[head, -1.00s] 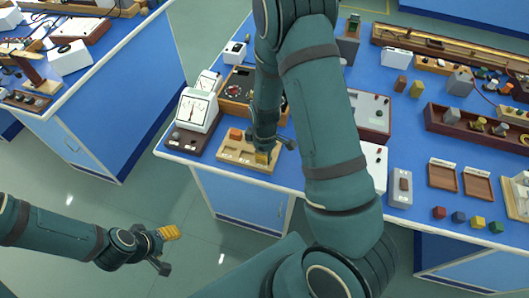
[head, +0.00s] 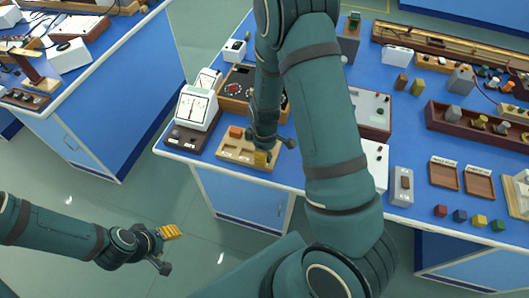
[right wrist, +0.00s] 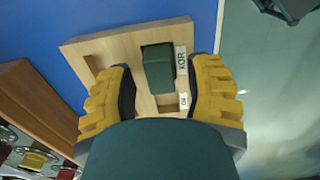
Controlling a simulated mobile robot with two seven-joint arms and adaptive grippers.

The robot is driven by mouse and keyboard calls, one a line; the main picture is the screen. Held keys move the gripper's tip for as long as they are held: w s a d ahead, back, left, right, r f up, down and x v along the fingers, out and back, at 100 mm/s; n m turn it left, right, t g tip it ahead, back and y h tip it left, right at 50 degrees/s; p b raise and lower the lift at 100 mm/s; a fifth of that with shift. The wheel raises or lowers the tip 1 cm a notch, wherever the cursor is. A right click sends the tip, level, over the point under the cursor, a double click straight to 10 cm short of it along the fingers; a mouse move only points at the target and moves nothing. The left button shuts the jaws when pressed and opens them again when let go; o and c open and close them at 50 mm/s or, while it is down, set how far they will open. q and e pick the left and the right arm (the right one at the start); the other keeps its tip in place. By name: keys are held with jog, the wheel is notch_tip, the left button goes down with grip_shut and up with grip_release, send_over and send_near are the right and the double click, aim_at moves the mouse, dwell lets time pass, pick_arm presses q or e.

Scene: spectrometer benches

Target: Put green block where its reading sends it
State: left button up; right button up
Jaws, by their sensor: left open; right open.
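A dark green block (right wrist: 158,68) stands in a pale wooden tray (right wrist: 85,48) in the right wrist view, beside a small white label whose lettering is hard to read. My right gripper (right wrist: 162,85) is open, with one yellow-padded finger on each side of the block. In the head view my right gripper (head: 265,153) is over the wooden tray (head: 233,155) and hides this block. A green cube (head: 498,226) also lies at the right table's front edge. My left gripper (head: 166,250) is open and empty, above the floor.
A white meter (head: 196,107) stands left of the tray. Two labelled brown trays (head: 444,174) lie at the right, behind red, blue and yellow cubes (head: 459,216). My right arm hides the middle of the table.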

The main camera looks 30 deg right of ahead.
notch_tip(320, 180, up, 12)
jog(key=shift+f, duration=0.15)
dwell(0.7)
jog(key=s+a+f+m, duration=0.1)
jog(key=a+f, duration=0.1)
jog(key=f, duration=0.1)
jog(key=s+a+f+m+y, duration=0.1)
jog(key=a+f, duration=0.1)
jog(key=f, duration=0.1)
jog(key=a+f+m, duration=0.1)
jog(key=a+f, duration=0.2)
jog(key=shift+s+f+t+b, duration=0.25)
jog(key=shift+s+t+b, duration=0.05)
jog(key=shift+s, duration=0.1)
jog(key=s+a+f+m+y, duration=0.1)
jog(key=s+a+f+m, duration=0.2)
jog(key=a, duration=0.2)
jog(key=s+a+f+m+t+y, duration=0.1)
jog(key=s+a+f+m, duration=0.2)
jog(key=a+m, duration=0.1)
jog(key=shift+a+f+y, duration=0.4)
jog(key=shift+a, duration=0.2)
jog(key=shift+s, duration=0.1)
